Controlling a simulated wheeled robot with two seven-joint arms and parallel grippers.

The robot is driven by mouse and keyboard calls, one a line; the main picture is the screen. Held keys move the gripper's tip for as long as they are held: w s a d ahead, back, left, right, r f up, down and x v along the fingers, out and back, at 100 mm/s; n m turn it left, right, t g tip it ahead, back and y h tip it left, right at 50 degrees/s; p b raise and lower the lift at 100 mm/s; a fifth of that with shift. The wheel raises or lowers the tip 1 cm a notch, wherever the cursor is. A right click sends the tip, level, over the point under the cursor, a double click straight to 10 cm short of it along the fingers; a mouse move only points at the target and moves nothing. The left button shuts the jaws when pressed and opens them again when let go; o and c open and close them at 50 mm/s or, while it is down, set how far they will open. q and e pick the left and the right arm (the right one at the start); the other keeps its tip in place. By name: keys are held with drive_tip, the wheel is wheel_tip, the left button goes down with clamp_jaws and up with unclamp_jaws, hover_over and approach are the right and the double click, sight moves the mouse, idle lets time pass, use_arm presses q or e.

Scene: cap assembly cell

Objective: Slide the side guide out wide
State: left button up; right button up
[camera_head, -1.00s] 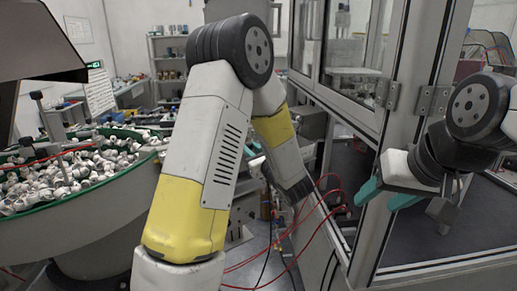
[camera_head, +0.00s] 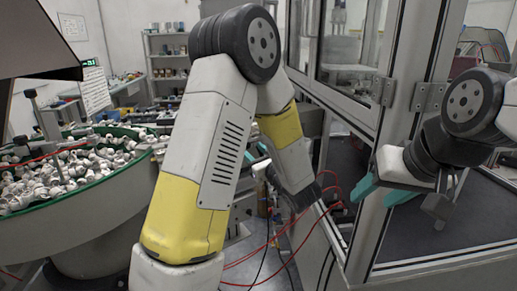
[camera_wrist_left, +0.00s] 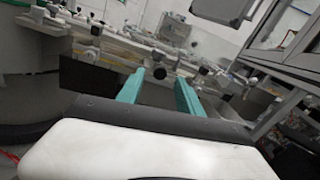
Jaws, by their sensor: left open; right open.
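In the left wrist view a long pale metal rail with several knobs and clamps (camera_wrist_left: 125,45) runs across the upper half; it looks like the side guide, but I cannot tell which part of it is the guide. In the head view my left arm's own links hide the guide and most of that gripper. My right gripper (camera_head: 377,192) is open and empty beside the machine frame.
A green-rimmed bowl (camera_head: 100,185) full of small white parts stands at the left. A glazed machine cabinet (camera_head: 345,95) with metal posts stands at the right. Red cables (camera_head: 262,243) hang below my left wrist. Shelves (camera_head: 166,50) stand at the back.

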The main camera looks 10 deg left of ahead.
use_arm(q)
drive_tip(key=v, duration=0.4)
drive_tip(key=shift+s+d, duration=0.1)
drive_tip(key=s+a+n+g+h, duration=0.1)
drive_tip(key=s+a+n+g, duration=1.1)
drive_tip(key=s+a+n, duration=0.4)
drive_tip(key=s+d+n+h, duration=0.4)
drive_tip(key=s+d+h, duration=0.2)
drive_tip(key=s, duration=0.2)
drive_tip(key=d+r+n+t+h, duration=0.3)
drive_tip(key=d+r+n+h, duration=0.3)
drive_tip(key=d, duration=0.1)
drive_tip(key=shift+d+r+t, duration=0.15)
drive_tip(key=shift+r+t, duration=0.15)
drive_tip(key=shift+t, duration=0.1)
